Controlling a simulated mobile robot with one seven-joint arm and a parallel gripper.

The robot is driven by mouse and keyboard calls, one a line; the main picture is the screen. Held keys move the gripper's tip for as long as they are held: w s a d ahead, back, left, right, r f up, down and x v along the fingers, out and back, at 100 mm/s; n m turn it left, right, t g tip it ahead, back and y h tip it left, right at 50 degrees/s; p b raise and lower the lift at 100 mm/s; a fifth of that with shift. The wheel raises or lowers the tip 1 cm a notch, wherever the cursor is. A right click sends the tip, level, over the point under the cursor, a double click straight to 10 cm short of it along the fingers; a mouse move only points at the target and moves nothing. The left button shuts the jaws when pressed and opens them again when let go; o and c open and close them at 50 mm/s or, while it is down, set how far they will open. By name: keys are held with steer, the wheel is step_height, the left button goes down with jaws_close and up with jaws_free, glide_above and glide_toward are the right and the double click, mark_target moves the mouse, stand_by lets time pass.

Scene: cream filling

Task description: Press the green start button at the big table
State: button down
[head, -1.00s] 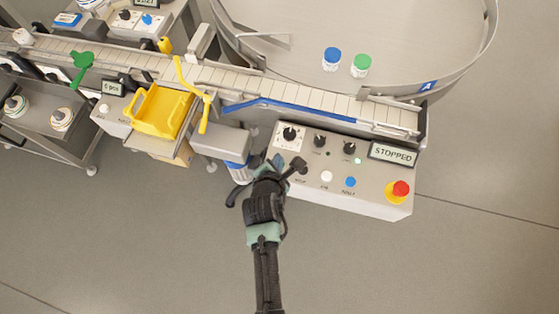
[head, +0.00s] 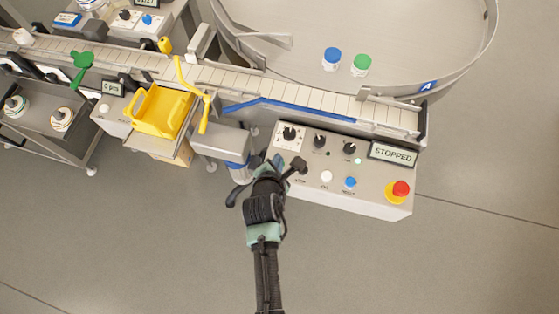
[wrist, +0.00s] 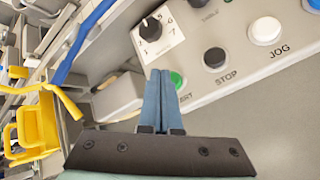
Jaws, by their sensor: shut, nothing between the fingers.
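The green start button (wrist: 177,80) shows in the wrist view on the grey control panel, left of the black STOP button (wrist: 215,57). My gripper (wrist: 160,74) is shut and empty; its blue fingertips reach over the panel's edge and partly cover the green button and its label. Whether they touch it I cannot tell. In the head view my gripper (head: 276,162) is at the left end of the control panel (head: 372,196), and the start button is hidden behind it. The panel's display (head: 393,154) reads STOPPED.
The panel also has a white JOG button (head: 326,176), a blue button (head: 350,182), a red emergency knob (head: 398,190) and black dials. Behind it are a conveyor with a blue rail (head: 300,108) and a big round table (head: 420,45) with two capped jars. A yellow tray (head: 160,110) is left.

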steer(key=shift+f, duration=0.1)
steer(key=shift+f, duration=0.35)
